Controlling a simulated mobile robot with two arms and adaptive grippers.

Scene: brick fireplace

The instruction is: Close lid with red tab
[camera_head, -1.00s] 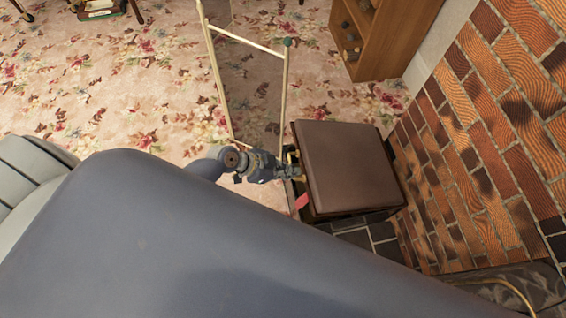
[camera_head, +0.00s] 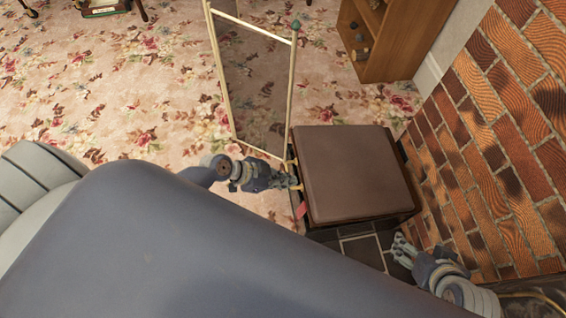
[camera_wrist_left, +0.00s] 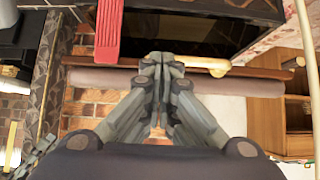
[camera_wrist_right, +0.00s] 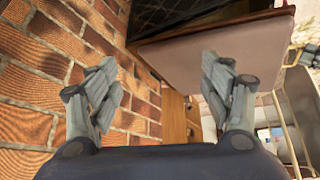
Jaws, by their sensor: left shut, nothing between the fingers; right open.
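A dark wooden box with a brown padded lid (camera_head: 355,172) stands beside the brick wall; the lid lies flat over the box in the head view. A red tab (camera_head: 301,210) sticks out at its near left corner, and it shows large in the left wrist view (camera_wrist_left: 108,28). My left gripper (camera_head: 296,183) is shut and empty at the box's left side, close to the lid's edge; whether it touches cannot be told. My right gripper (camera_head: 399,247) is open and empty at the near right, between box and wall. The lid's side also shows in the right wrist view (camera_wrist_right: 225,52).
A glass screen with a pale frame (camera_head: 252,85) stands just behind the box on the left. The brick wall (camera_head: 490,150) closes off the right side. A wooden shelf (camera_head: 395,40) stands at the back. Floral carpet (camera_head: 110,95) is open at the left.

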